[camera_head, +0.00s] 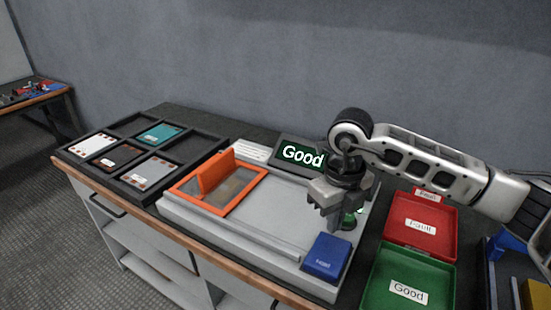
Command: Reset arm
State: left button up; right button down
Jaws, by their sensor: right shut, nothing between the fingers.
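My right arm comes in from the right over the workbench. My right gripper (343,222) points down above the right part of the light grey test station (270,222). It is shut with nothing between its fingers, just behind the blue block (327,256). It partly hides the station's right side and a small green spot there. The station's display (302,155) reads "Good" on green. An orange frame (232,200) with a raised orange flap sits on the station's left part. My left gripper is not in view.
A black compartment tray (190,154) with several flat boards stands on the left of the bench. A red bin (420,222) marked "Fault" and a green bin (409,290) marked "Good" stand on the right. Another table (35,98) is at the far left.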

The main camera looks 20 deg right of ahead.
jog(key=s+a+g+y, duration=0.1)
jog(key=s+a+y, duration=0.4)
jog(key=a, duration=0.6)
jog(key=s+a+g+y, duration=0.2)
jog(key=a+y, duration=0.5)
jog(key=a, duration=0.3)
jog(key=w+a+r+m+t+y, duration=0.1)
jog(key=a+r+m+t+y, duration=0.35)
jog(key=m+t+y, duration=0.2)
jog(key=w+d+f+m+t+h, duration=0.2)
jog(key=d+f+m+t+h, duration=0.35)
jog(key=m, duration=0.55)
jog(key=w+d+f+m+t+h, duration=0.2)
jog(key=d+f+m+t+h, duration=0.4)
jog(key=m, duration=0.5)
jog(key=s+d+f+m+g+h, duration=0.1)
jog(key=s+f+m+g+h, duration=0.1)
jog(key=s+f, duration=0.3)
jog(key=s+d+f+m+g+h, duration=0.2)
jog(key=s+f+m, duration=0.3)
jog(key=f, duration=0.3)
jog(key=shift+s+d+f+g, duration=0.15)
jog(key=shift+s+f+g, duration=0.2)
jog(key=shift+g, duration=0.15)
